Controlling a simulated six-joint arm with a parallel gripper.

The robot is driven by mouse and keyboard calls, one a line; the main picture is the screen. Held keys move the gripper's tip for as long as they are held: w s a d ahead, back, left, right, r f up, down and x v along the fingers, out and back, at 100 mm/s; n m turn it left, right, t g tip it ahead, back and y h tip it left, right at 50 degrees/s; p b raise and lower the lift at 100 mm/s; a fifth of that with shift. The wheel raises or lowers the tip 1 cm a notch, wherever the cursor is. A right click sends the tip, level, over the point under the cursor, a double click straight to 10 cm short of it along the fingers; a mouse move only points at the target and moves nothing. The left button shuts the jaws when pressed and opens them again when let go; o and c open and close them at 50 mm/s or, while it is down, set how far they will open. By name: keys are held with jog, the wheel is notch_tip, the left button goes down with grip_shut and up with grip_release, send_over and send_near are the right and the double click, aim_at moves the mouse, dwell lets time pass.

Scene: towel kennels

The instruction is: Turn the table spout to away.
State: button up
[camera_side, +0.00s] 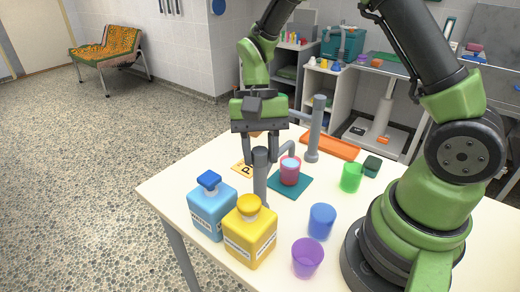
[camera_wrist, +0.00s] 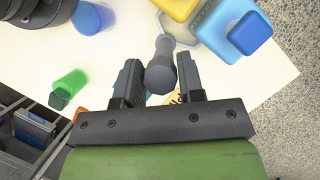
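My gripper (camera_side: 260,158) points down at the top of the post. In the wrist view the dark round post head (camera_wrist: 161,73) shows between my two open fingers (camera_wrist: 160,78), with a gap visible on at least the left side. I cannot tell whether a finger touches it. A card marked P (camera_side: 241,170) lies left of the post, partly hidden.
A blue-capped bottle (camera_side: 211,212) and a yellow bottle (camera_side: 250,236) stand close in front of the post. A second grey post (camera_side: 316,130) stands behind. Blue (camera_side: 321,222), purple (camera_side: 307,260) and green (camera_side: 351,178) cups stand right. An orange tray (camera_side: 330,147) lies at the back.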

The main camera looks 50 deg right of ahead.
grip_shut()
jog(key=shift+n, duration=0.3)
jog(key=n, duration=0.2)
jog(key=n+g+h, duration=0.1)
jog(key=n, duration=0.1)
jog(key=shift+h, duration=0.3)
jog(key=n+h, duration=0.1)
jog(key=n, duration=0.3)
jog(key=shift+n+h, duration=0.4)
jog(key=n, duration=0.2)
jog(key=n+h, duration=0.1)
jog(key=n, duration=0.1)
jog(key=shift+n+h, duration=0.3)
jog(key=shift+n+t+h, duration=0.5)
jog(key=shift+n+h, duration=0.1)
jog(key=shift+n, duration=1.3)
